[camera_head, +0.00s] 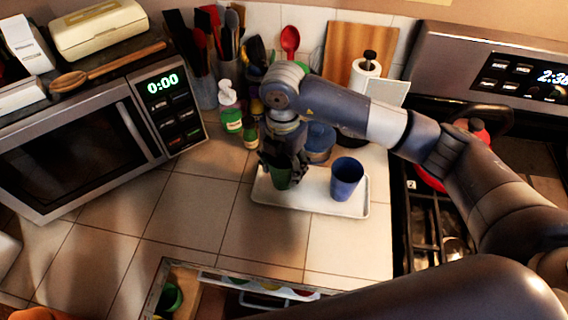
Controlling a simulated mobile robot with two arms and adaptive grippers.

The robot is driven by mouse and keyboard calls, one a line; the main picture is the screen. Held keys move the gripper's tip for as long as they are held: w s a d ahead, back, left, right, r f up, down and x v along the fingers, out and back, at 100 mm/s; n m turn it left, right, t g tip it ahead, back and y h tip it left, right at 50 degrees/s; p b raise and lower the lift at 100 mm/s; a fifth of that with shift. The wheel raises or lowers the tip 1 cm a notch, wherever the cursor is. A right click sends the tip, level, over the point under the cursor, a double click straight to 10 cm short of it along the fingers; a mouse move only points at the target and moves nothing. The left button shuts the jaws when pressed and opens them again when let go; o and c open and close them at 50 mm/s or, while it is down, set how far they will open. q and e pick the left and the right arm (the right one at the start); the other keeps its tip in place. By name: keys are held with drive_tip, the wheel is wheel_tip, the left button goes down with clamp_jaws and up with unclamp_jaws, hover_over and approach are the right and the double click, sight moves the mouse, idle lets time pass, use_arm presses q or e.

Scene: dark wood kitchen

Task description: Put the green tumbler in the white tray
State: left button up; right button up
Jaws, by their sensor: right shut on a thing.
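The green tumbler (281,179) is held by my right gripper (280,168), whose dark fingers cover its upper part. It hangs over or stands in the left end of the white tray (312,205); I cannot tell whether it touches the tray floor. A blue tumbler (346,180) stands upright in the right half of the tray. My right arm reaches in from the right, above the tray. My left gripper is not in view.
A microwave (75,140) stands at the left and a stove (440,225) at the right. Bottles (231,120) and a blue pot (319,140) stand behind the tray. An open drawer (200,300) lies below the counter's front edge. The tiled counter (195,215) left of the tray is clear.

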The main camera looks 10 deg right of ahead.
drive_tip(key=shift+w+d, duration=0.15)
drive_tip(key=shift+w, duration=0.6)
wheel_tip(320, 180, down, 3)
drive_tip(key=shift+r+p, duration=0.15)
drive_tip(key=shift+p, duration=0.85)
drive_tip(key=shift+f, duration=0.5)
drive_tip(key=shift+f, duration=0.15)
drive_tip(key=o, duration=1.1)
